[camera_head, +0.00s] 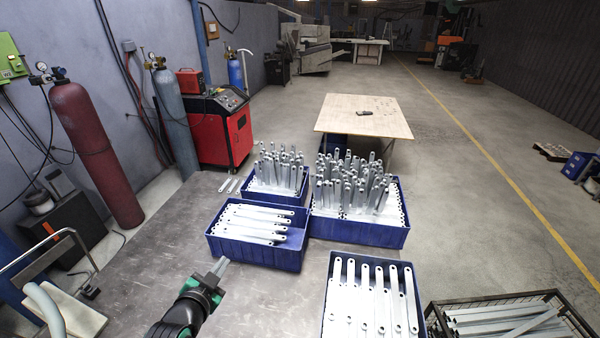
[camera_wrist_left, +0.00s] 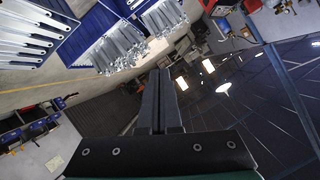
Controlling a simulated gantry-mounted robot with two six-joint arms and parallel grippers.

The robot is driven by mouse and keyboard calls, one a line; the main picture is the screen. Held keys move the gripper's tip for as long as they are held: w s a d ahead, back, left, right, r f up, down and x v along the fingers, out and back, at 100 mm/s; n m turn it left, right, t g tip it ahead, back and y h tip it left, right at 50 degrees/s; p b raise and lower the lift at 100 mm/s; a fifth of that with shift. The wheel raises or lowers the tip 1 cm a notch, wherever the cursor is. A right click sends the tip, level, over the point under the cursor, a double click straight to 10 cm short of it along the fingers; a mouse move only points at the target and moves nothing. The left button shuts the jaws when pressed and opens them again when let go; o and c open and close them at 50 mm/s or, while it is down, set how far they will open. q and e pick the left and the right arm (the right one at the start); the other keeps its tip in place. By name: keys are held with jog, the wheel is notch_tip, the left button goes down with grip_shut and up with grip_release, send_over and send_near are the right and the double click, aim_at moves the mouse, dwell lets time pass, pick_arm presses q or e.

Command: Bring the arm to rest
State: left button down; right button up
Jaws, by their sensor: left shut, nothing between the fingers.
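My left gripper (camera_head: 219,267) is at the lower left of the head view, over the grey table, left of the front blue bins. Its fingers are together with nothing between them. In the left wrist view the two dark fingers (camera_wrist_left: 158,100) lie side by side, shut and empty, with bins of brackets beyond them at the upper left. My right gripper is not in either view.
Blue bins of galvanized brackets stand on the grey table (camera_head: 140,262): one of flat brackets (camera_head: 255,255), two of upright ones (camera_head: 274,196) (camera_head: 358,232), and one at front right (camera_head: 328,290). A wire basket (camera_head: 500,300) is at lower right. The table's left part is mostly clear.

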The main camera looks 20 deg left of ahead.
pick_arm(q)
jog(key=d+r+t+h, duration=0.1)
jog(key=d+r+t, duration=0.35)
jog(key=r, duration=1.05)
jog(key=d+r+t+h, duration=0.1)
jog(key=d+r+t, duration=0.3)
jog(key=r, duration=1.1)
jog(key=s+d+r+n+t+h, duration=0.2)
jog(key=s+d+r+n+t, duration=0.1)
jog(key=s+r, duration=1.3)
notch_tip(320, 180, up, 3)
jog(key=shift+s+d+f+n+t+h, duration=0.3)
jog(key=shift+d+t, duration=0.35)
jog(key=shift+t, duration=0.6)
jog(key=shift+s+r, duration=0.1)
